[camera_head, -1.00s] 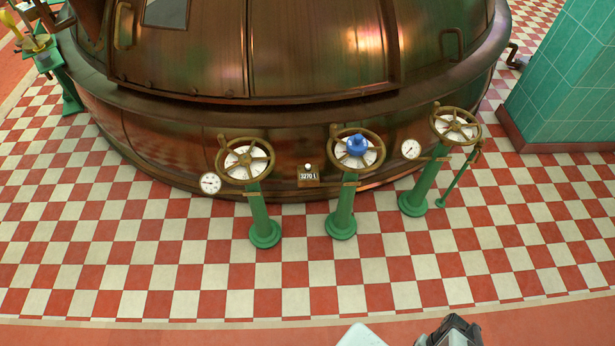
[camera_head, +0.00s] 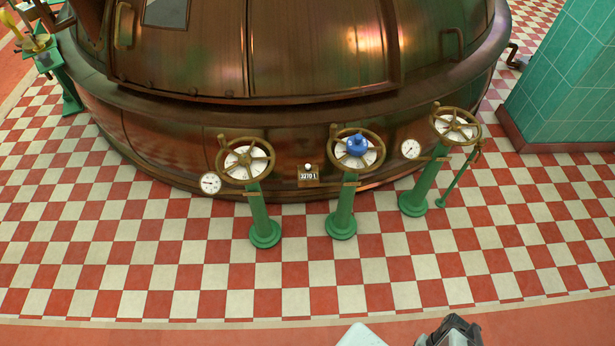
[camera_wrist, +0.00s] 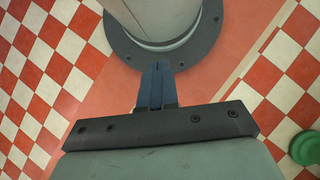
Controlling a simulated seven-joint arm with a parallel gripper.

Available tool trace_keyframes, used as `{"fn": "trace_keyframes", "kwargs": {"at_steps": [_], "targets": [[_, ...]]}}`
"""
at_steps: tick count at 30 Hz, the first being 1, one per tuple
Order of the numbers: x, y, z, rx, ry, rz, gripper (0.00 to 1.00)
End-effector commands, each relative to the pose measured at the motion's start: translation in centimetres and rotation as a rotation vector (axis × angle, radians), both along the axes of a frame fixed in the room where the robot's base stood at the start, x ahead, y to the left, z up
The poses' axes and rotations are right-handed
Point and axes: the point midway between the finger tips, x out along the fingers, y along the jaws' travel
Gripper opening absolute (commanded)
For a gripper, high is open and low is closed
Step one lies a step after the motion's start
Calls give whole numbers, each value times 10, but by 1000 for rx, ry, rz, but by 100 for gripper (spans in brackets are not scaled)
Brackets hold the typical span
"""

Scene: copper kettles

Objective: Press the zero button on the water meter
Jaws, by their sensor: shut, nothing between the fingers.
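The water meter (camera_head: 308,176) is a small brown box on the lower wall of the copper kettle, with a counter reading 3270 L. A small round white button (camera_head: 308,167) sits at its top. My gripper (camera_wrist: 158,72) shows only in the wrist view, pointing down over the floor beside a round grey base; its dark blue fingers are together and empty. The meter is not in the wrist view. In the head view only a part of my arm shows at the bottom edge, well in front of the meter.
Handwheels on green posts stand left (camera_head: 245,162), right (camera_head: 357,152) and far right (camera_head: 455,126) of the meter. The checkered floor (camera_head: 200,275) in front is clear.

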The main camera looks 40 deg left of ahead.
Motion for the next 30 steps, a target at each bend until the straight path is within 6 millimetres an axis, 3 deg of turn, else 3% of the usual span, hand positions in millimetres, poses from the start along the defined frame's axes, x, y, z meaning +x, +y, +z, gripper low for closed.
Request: {"fn": "trace_keyframes", "kwargs": {"at_steps": [21,30], "targets": [[0,1,0,0,0,5,0],[3,20,1,0,-7,97,0]]}}
